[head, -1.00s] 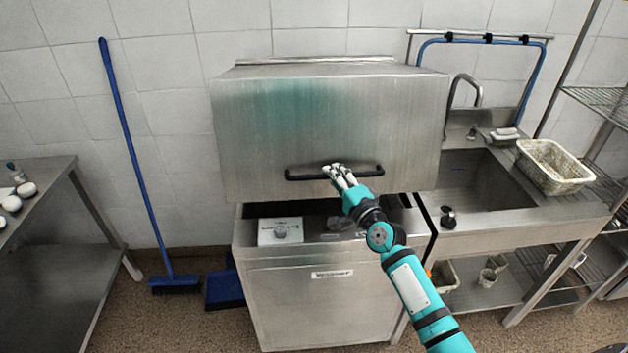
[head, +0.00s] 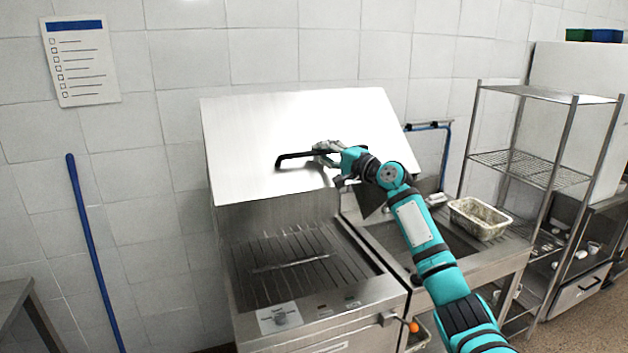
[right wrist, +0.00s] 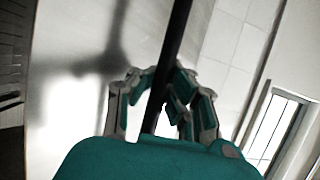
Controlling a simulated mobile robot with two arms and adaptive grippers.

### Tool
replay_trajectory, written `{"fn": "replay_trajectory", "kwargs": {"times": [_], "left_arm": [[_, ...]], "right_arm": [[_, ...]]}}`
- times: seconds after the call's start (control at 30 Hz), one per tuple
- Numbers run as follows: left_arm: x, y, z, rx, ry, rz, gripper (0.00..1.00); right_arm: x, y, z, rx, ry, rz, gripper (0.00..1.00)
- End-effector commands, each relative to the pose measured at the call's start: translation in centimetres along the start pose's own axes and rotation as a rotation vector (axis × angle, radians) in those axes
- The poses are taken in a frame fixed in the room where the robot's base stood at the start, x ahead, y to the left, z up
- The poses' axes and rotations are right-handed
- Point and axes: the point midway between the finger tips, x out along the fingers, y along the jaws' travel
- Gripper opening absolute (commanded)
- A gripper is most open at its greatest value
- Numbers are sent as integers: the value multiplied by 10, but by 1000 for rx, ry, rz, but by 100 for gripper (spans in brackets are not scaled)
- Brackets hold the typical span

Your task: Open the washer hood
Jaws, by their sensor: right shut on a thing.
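The steel washer hood (head: 290,125) is raised and tilted back in the head view. The washer's slatted inside (head: 295,265) shows below it. A black bar handle (head: 292,157) runs across the hood's front face. My right gripper (head: 325,150) is shut on the handle near its right end. In the right wrist view my right gripper's fingers (right wrist: 160,95) curl around the black handle (right wrist: 178,45) from both sides. My left gripper is not in view.
A sink counter with a perforated basket (head: 478,218) stands right of the washer, beside a wire shelf rack (head: 530,170). A blue broom handle (head: 92,245) leans on the wall at left. A steel table edge (head: 15,295) is at lower left.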

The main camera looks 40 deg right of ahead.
Motion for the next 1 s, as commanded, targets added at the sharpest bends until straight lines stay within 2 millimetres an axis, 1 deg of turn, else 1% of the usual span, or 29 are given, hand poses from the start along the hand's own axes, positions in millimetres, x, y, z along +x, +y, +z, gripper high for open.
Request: {"fn": "replay_trajectory", "kwargs": {"times": [0.03,0.13,0.23,0.5,0.7,0.9,1.0], "left_arm": [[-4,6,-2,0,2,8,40],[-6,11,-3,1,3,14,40],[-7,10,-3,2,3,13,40],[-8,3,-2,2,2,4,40],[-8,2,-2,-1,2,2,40],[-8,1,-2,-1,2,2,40],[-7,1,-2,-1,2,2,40]], "right_arm": [[3,-13,-4,-3,1,-8,0],[7,-22,-9,-4,1,-8,0],[9,-26,-12,-4,1,-7,0],[11,-29,-14,-5,2,-7,0],[10,-29,-14,-4,2,-8,0],[11,-28,-14,-3,3,-6,28],[11,-27,-14,-3,2,-5,38]]}}
